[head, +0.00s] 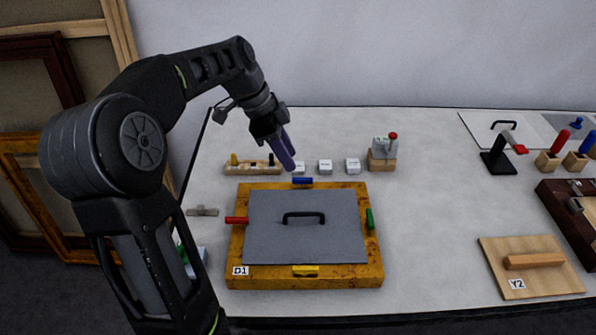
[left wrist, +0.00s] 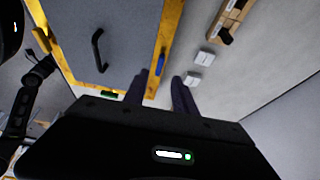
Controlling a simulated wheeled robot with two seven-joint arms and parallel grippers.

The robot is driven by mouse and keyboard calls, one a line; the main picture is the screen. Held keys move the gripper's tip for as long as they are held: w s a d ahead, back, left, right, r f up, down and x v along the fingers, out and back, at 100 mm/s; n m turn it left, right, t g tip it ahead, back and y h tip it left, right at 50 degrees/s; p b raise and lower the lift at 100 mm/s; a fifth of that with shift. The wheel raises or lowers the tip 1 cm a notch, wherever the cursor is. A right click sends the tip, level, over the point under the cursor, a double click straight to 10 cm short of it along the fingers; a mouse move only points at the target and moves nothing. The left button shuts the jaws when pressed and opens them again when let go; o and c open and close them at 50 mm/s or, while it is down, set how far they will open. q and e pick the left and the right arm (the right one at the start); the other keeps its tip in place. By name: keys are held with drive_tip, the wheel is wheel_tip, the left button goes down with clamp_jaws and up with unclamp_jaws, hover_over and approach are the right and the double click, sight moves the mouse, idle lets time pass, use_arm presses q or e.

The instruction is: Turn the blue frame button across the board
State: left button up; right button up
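The blue button (head: 302,181) sits at the middle of the far rail of the yellow-brown wooden frame (head: 305,283); it also shows in the left wrist view (left wrist: 161,63). It lies lengthwise along that rail. A grey board (head: 270,244) with a black handle (head: 303,217) lies inside the frame. My left gripper (head: 289,161) is above and beyond the far rail, pointing down, apart from the button. In the left wrist view its two fingers (left wrist: 161,88) are spread with nothing between them. My right gripper is not in the head view.
Red (head: 237,221), green (head: 370,218) and yellow (head: 305,271) buttons sit on the other rails. Behind the frame are a wooden peg block (head: 253,169), small white blocks (head: 325,166) and a wooden block with a red knob (head: 382,161).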

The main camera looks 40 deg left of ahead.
sight(301, 178)
use_arm(q)
drive_tip(key=x, duration=0.6)
drive_tip(key=shift+w+d+f+p, duration=0.1)
drive_tip(key=shift+d+f+p, duration=0.05)
drive_tip(key=shift+f+p, duration=0.15)
drive_tip(key=shift+c, duration=0.5)
clamp_jaws()
drive_tip(key=shift+r, duration=0.1)
